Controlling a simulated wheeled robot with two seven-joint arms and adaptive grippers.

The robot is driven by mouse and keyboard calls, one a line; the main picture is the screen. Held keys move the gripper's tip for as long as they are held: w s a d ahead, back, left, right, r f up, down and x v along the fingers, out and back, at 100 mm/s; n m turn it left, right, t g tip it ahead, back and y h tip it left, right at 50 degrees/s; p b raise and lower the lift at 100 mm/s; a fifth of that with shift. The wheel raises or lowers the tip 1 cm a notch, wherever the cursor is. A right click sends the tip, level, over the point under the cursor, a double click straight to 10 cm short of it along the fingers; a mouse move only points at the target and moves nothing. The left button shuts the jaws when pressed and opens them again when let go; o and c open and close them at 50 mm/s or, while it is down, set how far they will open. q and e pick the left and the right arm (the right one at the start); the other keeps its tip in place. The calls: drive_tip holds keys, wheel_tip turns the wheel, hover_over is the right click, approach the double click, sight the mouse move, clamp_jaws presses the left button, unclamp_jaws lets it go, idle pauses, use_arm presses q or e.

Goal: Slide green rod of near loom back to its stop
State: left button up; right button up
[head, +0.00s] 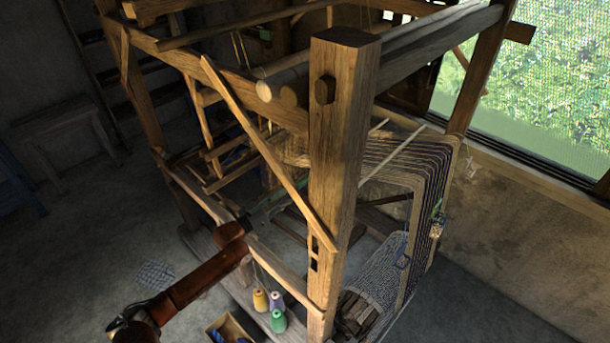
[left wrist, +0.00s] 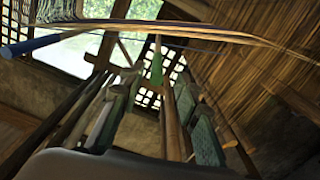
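The near loom is a wooden frame with a thick front post (head: 342,150). My left arm comes in from the left, and my left gripper (head: 268,207) reaches in between the side rails, left of that post. In the left wrist view, my left gripper's two padded fingers (left wrist: 163,120) stand apart. A thin rod with a green part (left wrist: 157,68) shows in the gap between them; I cannot tell whether either finger touches it. I cannot make out the green rod clearly in the head view. My right gripper is not in view.
Striped warp threads (head: 405,155) run over the loom's right side. Several thread cones (head: 277,318) stand on the low board by the post, with a small wooden box (head: 232,330) beside them. A blue rod (left wrist: 35,43) shows upper left in the wrist view. Floor at left is mostly clear.

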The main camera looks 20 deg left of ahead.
sight(299, 183)
use_arm(q)
drive_tip(key=x, duration=0.2)
drive_tip(key=p+x, duration=0.1)
drive_tip(key=x, duration=0.3)
drive_tip(key=shift+w+d+r, duration=0.15)
drive_tip(key=shift+r, duration=0.1)
drive_tip(key=shift+w+d+r, duration=0.1)
drive_tip(key=shift+w+d, duration=0.15)
drive_tip(key=shift+w, duration=0.1)
drive_tip(key=shift+w, duration=0.15)
drive_tip(key=shift+c, duration=0.2)
clamp_jaws()
